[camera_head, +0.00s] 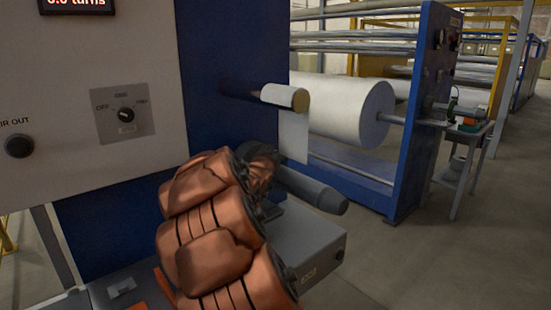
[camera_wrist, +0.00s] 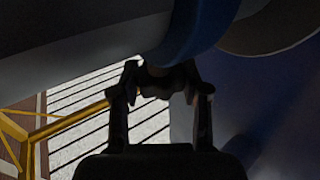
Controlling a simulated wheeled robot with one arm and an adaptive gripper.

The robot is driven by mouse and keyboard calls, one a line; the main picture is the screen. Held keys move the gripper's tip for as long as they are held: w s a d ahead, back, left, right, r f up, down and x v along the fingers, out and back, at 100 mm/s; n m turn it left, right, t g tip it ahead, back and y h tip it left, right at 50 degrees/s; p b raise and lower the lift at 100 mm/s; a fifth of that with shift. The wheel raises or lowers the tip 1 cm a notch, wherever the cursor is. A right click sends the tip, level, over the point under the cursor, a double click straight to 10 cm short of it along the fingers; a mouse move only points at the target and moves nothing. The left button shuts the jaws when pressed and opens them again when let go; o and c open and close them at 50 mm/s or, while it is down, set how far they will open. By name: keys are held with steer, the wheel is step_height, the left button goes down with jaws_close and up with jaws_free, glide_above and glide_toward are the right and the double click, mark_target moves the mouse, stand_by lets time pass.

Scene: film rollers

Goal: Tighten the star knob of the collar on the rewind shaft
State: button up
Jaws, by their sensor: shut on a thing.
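The grey rewind shaft (camera_head: 315,190) sticks out past my orange-covered arm in the head view. In the wrist view a blue ring, seemingly the collar (camera_wrist: 195,32), sits around the grey shaft (camera_wrist: 75,55). My gripper (camera_wrist: 160,78) is below the collar with a finger on each side of the small dark star knob (camera_wrist: 157,86), shut on it. The knob is in deep shadow and its lobes are hard to make out. In the head view my arm hides the knob, and the gripper cannot be made out clearly.
A panel with a selector switch (camera_head: 126,115) and a red-lit display (camera_head: 76,4), cut off at the top and reading 0.0 turns, stands at left. A white roll (camera_head: 345,108) lies behind the shaft. A grey box (camera_head: 305,250) is below it.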

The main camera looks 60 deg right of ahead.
steer(key=o, duration=1.2)
steer(key=shift+c, duration=0.2)
steer(key=v, duration=1.2)
